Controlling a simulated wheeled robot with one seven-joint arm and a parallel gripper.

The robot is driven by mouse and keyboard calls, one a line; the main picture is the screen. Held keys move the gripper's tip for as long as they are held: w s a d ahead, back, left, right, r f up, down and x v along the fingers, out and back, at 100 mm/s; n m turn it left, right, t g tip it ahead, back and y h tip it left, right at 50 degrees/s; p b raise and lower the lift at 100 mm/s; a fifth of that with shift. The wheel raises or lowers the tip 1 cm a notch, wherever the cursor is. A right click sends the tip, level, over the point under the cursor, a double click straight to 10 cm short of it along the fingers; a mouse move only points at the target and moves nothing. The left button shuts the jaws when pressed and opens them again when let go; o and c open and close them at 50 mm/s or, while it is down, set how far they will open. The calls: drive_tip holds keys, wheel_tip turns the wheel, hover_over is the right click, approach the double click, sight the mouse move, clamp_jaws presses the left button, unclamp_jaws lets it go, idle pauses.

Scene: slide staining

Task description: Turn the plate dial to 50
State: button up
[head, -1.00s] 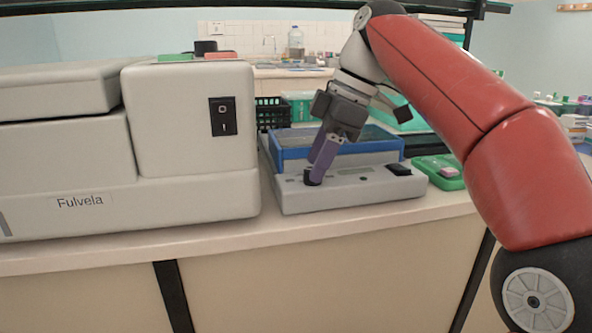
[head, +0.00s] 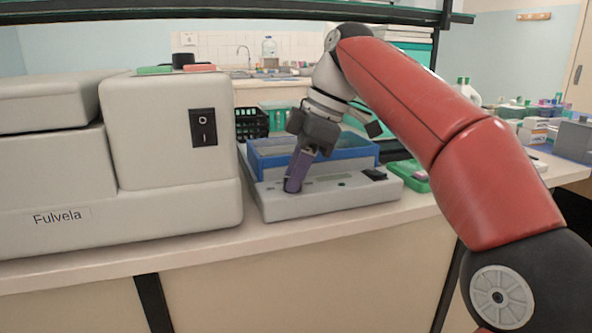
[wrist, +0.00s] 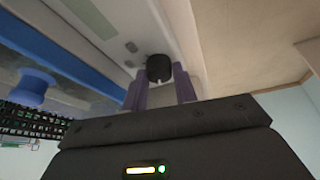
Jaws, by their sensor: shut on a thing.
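The hot plate (head: 330,205) is a light grey unit with a blue-rimmed tray on top, standing on the bench. Its dial (wrist: 159,68) is a small black knob with a pale mark, seen in the wrist view between the fingertips. My gripper (head: 293,186) has purple fingers pointing down at the front left of the plate; in the wrist view the fingers (wrist: 160,85) stand on both sides of the dial and are shut on it. In the head view the fingers hide the dial. I cannot read the dial setting.
A large grey machine marked Fulvela (head: 150,170), with a black rocker switch (head: 203,127), stands close to the left. A black switch (head: 374,174) sits at the plate's right. A green tray (head: 411,176) lies behind right. A shelf edge (head: 250,13) runs overhead.

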drive_tip(key=m, duration=0.2)
drive_tip(key=m+t, duration=0.1)
drive_tip(key=m, duration=0.1)
drive_tip(key=shift+s+a+t, duration=0.1)
drive_tip(key=shift+s+t, duration=0.05)
drive_tip(key=shift+t, duration=0.15)
drive_tip(key=m, duration=0.2)
drive_tip(key=m+t+h, duration=0.1)
drive_tip(key=m, duration=0.1)
drive_tip(key=shift+s+a+m+h, duration=0.1)
drive_tip(key=shift+m+h, duration=0.2)
drive_tip(key=shift+m, duration=0.1)
drive_tip(key=m+t+h, duration=0.1)
drive_tip(key=m, duration=0.3)
drive_tip(key=shift+a, duration=0.15)
drive_tip(key=shift+m+t+h, duration=0.3)
drive_tip(key=shift+m+h, duration=0.7)
drive_tip(key=shift+m, duration=1.1)
drive_tip(key=o, duration=1)
